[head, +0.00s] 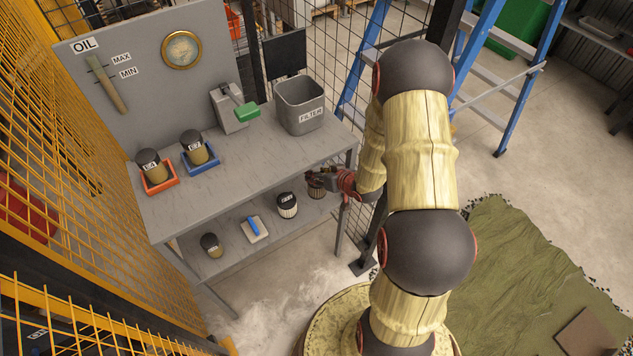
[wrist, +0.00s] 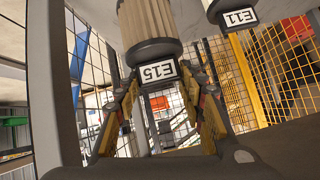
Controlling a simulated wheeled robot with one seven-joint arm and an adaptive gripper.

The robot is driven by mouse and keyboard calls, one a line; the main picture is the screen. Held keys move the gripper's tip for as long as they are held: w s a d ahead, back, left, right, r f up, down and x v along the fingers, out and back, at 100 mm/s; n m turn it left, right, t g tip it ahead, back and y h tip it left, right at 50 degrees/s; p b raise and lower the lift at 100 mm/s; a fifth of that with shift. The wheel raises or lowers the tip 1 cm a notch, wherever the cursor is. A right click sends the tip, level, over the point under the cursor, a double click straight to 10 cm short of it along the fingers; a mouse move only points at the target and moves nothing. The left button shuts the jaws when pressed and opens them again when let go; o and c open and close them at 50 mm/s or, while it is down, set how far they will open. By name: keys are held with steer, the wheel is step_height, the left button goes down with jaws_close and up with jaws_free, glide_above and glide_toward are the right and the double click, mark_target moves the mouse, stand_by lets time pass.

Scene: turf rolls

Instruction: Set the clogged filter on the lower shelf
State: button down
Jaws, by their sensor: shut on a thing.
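The filter labelled E15 (wrist: 152,25), with brownish pleats and a dark cap, is the one my gripper (wrist: 163,88) is shut on. In the head view this brown filter (head: 317,188) is at the right end of the lower shelf (head: 235,262), with my gripper (head: 335,180) reaching in from the right beneath the bench top. I cannot tell whether its base touches the shelf. A paler filter, E11 (head: 287,205), stands on the shelf just left of it, apart; it also shows in the wrist view (wrist: 236,14).
The lower shelf also holds a blue-handled tool on a pale pad (head: 254,229) and a dark-capped jar (head: 211,245). The bench top (head: 240,165) carries jars in red and blue trays and a grey FILTER bin (head: 301,105). Wire mesh (head: 335,60) stands behind.

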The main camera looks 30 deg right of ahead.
steer(key=shift+w+d+f+b, duration=0.15)
steer(key=shift+w+f+b, duration=0.15)
steer(key=shift+w+f, duration=0.35)
step_height(320, 180, down, 3)
steer(key=shift+f+b, duration=0.2)
steer(key=shift+b, duration=0.9)
steer(key=shift+r, duration=0.1)
steer(key=c, duration=1.2)
jaws_free()
steer(key=shift+o, duration=0.5)
